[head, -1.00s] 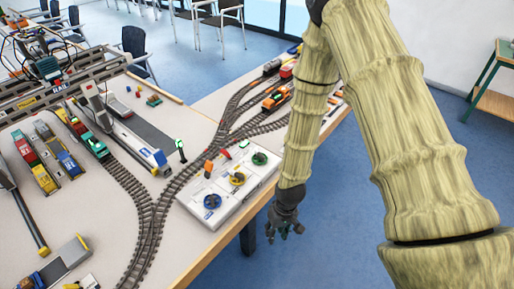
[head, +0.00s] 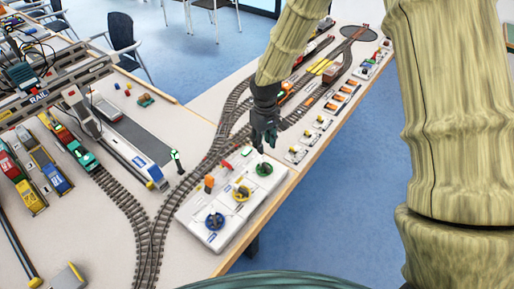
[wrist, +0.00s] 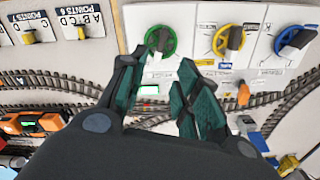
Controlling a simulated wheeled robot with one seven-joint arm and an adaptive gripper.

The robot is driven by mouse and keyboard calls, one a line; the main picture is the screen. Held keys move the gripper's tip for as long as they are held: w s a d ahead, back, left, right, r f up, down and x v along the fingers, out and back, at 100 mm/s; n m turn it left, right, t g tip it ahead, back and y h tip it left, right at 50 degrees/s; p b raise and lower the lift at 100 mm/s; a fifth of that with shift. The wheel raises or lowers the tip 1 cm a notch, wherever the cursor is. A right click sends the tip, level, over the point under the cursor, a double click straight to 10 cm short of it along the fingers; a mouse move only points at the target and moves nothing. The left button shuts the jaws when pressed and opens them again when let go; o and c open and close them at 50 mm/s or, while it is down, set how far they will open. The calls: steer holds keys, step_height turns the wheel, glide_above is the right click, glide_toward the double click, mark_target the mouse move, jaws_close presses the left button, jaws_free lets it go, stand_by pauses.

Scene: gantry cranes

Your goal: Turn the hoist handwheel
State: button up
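A white control panel (head: 226,207) at the table edge carries three handwheels in a row: a green one (head: 264,169), a yellow one (head: 241,192) and a blue one (head: 214,221). Their labels are too small to read, so I cannot tell which is the hoist wheel. My gripper (head: 265,142) is over the table, just beyond the green wheel. In the wrist view my gripper (wrist: 159,62) is open and empty, its fingertips near the green wheel (wrist: 161,40). The yellow wheel (wrist: 228,40) and blue wheel (wrist: 294,41) are right of it.
Curved track (head: 147,225) runs beside the panel. The model gantry crane (head: 55,95) and several wagons stand at the left. Smaller switch boxes (head: 309,139) line the table edge beyond the panel. Small red and orange parts (head: 209,182) stand near the panel's track side.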

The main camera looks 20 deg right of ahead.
mark_target(263, 162)
steer(key=shift+f+p, duration=0.4)
steer(key=shift+f, duration=0.2)
steer(key=shift+w+f+p, duration=0.15)
steer(key=shift+f+p, duration=1.1)
steer(key=shift+f, duration=3.3)
steer(key=shift+a+f, duration=0.1)
jaws_close()
